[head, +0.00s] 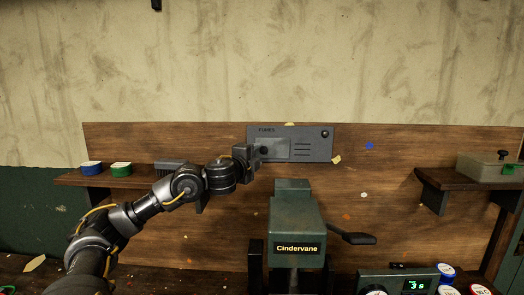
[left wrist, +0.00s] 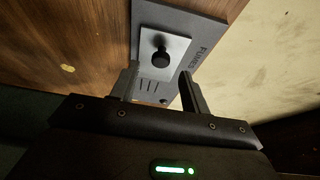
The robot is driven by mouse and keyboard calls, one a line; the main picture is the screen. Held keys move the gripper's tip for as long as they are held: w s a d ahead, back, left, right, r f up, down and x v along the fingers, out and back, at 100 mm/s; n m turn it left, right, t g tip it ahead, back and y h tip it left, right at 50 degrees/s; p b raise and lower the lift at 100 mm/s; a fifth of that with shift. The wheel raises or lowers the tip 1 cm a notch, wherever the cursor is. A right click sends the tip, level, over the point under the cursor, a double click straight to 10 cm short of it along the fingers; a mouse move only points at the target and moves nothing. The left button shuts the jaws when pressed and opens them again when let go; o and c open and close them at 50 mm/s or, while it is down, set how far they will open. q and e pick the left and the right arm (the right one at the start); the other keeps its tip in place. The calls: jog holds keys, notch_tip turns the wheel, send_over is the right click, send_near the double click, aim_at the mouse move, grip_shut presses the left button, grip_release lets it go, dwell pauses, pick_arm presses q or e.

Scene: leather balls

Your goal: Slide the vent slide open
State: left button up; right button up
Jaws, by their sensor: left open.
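The grey vent panel (head: 318,137), marked FUMES, is fixed to the wooden backboard. Its flat vent slide (head: 274,148) lies on the left part, and dark slots show to its right. The slide also shows in the left wrist view (left wrist: 176,44), with a round black knob (left wrist: 160,57) standing out from it. My left gripper (head: 255,154) is at the slide's left end. In the left wrist view its two fingers (left wrist: 160,84) are spread apart and empty, with the knob seen between and beyond them. I cannot tell whether a finger touches the panel. My right gripper is not in view.
A green machine labelled Cindervane (head: 296,222) with a side lever (head: 352,238) stands below the panel. A left shelf (head: 128,178) holds blue and green tins and a brush. A right shelf (head: 470,185) holds a lidded box. A timer unit (head: 405,277) sits at bottom right.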

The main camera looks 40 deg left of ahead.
aim_at(263, 151)
pick_arm(q)
jog(key=shift+p+x, duration=0.6)
jog(key=shift+x, duration=1.65)
grip_shut()
